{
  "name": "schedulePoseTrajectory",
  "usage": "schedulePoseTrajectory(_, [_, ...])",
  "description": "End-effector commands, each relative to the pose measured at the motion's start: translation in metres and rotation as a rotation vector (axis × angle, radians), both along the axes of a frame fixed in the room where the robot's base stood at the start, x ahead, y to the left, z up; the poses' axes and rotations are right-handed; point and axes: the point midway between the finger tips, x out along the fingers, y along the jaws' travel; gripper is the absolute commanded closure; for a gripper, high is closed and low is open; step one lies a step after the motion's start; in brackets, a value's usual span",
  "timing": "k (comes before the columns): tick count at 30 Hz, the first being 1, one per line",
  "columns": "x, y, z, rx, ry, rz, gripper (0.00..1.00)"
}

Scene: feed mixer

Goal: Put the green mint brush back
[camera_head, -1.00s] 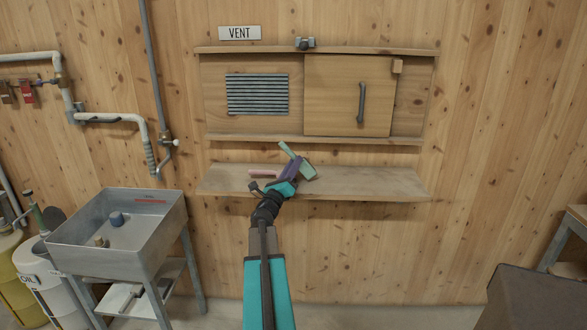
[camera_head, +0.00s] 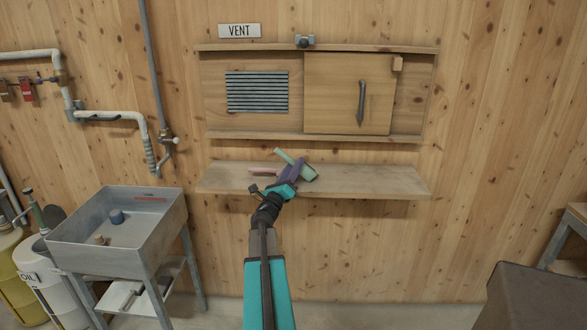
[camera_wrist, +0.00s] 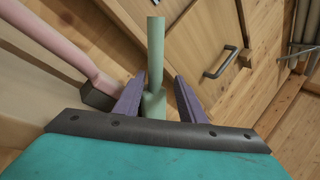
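The mint green brush (camera_head: 308,173) is at the shelf (camera_head: 365,180) on the wood wall, its handle slanting up to the left in the head view. My gripper (camera_head: 294,166) is at the brush, low over the shelf. In the wrist view the brush (camera_wrist: 155,58) stands between the two purple fingers of my gripper (camera_wrist: 160,100), with a visible gap on its right side. The fingers look open. Whether the left finger touches the brush, and whether the brush rests fully on the shelf, I cannot tell.
A pink brush (camera_wrist: 68,42) with a dark end lies close left of my gripper; in the head view its handle (camera_head: 264,171) shows on the shelf. A sliding wood door (camera_head: 340,95) and vent grille (camera_head: 257,92) are above. The shelf's right half is clear.

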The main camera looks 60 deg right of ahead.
Motion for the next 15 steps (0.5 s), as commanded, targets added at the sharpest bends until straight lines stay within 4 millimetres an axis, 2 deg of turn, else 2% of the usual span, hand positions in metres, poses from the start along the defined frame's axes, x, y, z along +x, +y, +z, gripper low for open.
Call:
schedulePoseTrajectory(13, [-0.0001,0.0,0.0044,0.0,0.0,0.0,0.63])
schedulePoseTrajectory(15, [-0.0003,0.0051,0.0005,0.0,0.0,0.0,0.63])
